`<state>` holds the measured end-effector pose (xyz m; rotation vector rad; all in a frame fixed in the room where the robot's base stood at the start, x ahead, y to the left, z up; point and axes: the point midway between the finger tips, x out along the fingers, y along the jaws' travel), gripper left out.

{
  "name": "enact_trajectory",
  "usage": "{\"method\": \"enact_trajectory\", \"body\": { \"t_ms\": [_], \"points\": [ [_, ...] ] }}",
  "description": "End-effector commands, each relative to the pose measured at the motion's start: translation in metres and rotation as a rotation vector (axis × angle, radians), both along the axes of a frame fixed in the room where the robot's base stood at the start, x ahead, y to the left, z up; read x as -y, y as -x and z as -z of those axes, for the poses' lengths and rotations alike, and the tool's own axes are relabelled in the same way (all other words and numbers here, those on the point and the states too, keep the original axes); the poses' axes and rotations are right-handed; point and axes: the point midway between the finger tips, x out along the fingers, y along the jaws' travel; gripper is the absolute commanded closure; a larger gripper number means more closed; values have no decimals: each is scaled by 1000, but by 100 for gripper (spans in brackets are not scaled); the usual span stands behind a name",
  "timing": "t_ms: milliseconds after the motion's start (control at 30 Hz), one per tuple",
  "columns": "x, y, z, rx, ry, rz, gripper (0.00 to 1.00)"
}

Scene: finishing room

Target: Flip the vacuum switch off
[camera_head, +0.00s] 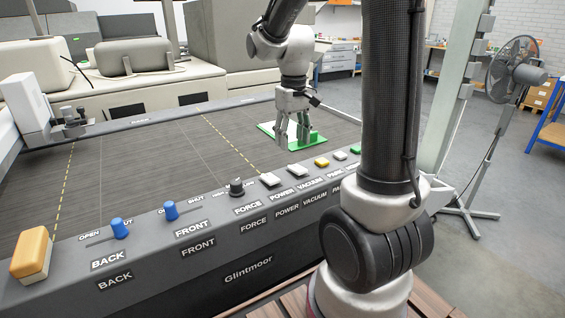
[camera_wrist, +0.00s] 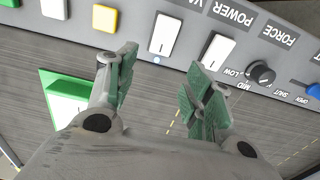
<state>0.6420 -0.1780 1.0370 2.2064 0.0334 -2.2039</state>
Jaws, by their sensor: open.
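The vacuum switch (camera_head: 298,170) is a white rocker by the VACUUM label on the grey control panel. In the wrist view the vacuum switch (camera_wrist: 165,33) lies beyond the fingertips, with a small pale light below it. I cannot tell which way the rocker is tipped. My gripper (camera_head: 292,138) is open and empty, pointing down above the dark bed just behind the panel. In the wrist view its two green-padded fingers (camera_wrist: 163,88) are spread apart, touching no switch.
The white power switch (camera_head: 270,180) and the force knob (camera_head: 237,187) are left of it; a yellow switch (camera_head: 321,162) is right. A green board (camera_head: 265,128) lies on the bed near my gripper. Blue sliders (camera_head: 120,229) and a yellow block (camera_head: 31,254) are farther left.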

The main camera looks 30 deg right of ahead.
Motion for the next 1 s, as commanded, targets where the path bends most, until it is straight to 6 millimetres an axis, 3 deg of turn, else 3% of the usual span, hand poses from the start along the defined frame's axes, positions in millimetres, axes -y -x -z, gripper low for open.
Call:
{"method": "enact_trajectory", "body": {
  "t_ms": [400,800,1000],
  "points": [
    [0,2,64,-5,-1,-3,48],
    [0,1,75,-1,0,-3,48],
    [0,1,75,-1,0,-3,83]
  ]
}}
